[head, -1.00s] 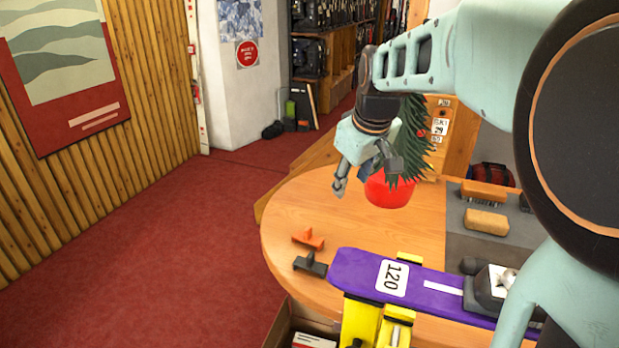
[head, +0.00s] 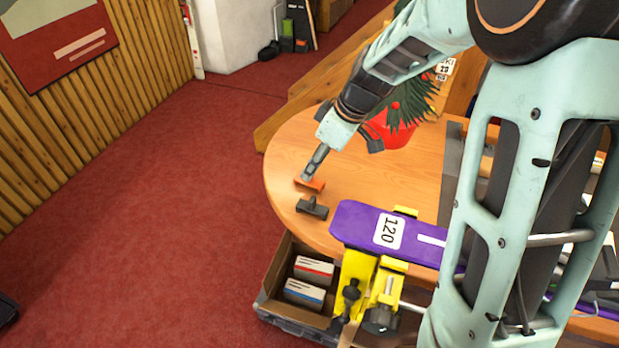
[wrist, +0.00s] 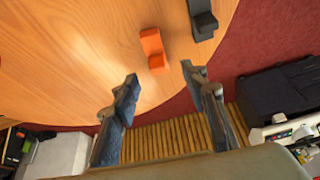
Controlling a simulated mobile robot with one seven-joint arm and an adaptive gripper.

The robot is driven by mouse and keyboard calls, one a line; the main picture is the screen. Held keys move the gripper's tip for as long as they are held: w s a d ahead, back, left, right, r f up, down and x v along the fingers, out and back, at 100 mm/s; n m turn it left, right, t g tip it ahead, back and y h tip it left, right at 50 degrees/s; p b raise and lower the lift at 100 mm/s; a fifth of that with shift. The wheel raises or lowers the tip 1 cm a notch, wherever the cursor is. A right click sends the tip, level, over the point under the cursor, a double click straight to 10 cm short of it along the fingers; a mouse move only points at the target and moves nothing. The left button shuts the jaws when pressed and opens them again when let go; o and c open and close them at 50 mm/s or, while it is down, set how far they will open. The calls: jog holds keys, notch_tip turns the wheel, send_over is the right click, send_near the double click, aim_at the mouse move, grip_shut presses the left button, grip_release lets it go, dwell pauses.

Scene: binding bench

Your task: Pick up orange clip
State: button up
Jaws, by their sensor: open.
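The orange clip (head: 311,185) lies on the wooden table near its left rounded edge. It also shows in the wrist view (wrist: 153,47), beyond and roughly between my fingertips. My gripper (head: 308,172) is just above and behind the clip in the head view. In the wrist view its two fingers (wrist: 159,73) are spread apart with nothing between them. The clip is apart from both fingers there; in the head view the near finger overlaps its upper edge.
A dark grey clip (head: 312,208) lies close beside the orange one. A purple ski numbered 120 (head: 350,220) sits on a yellow vise (head: 357,280) to the right. A red pot with a green plant (head: 390,132) stands behind. An open box (head: 270,290) is below the table edge.

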aim_at(317, 184)
jog(key=shift+d+p+x, duration=0.2)
jog(key=shift+p+x, duration=0.4)
jog(key=shift+x, duration=1.95)
jog(key=shift+c, duration=0.6)
grip_shut()
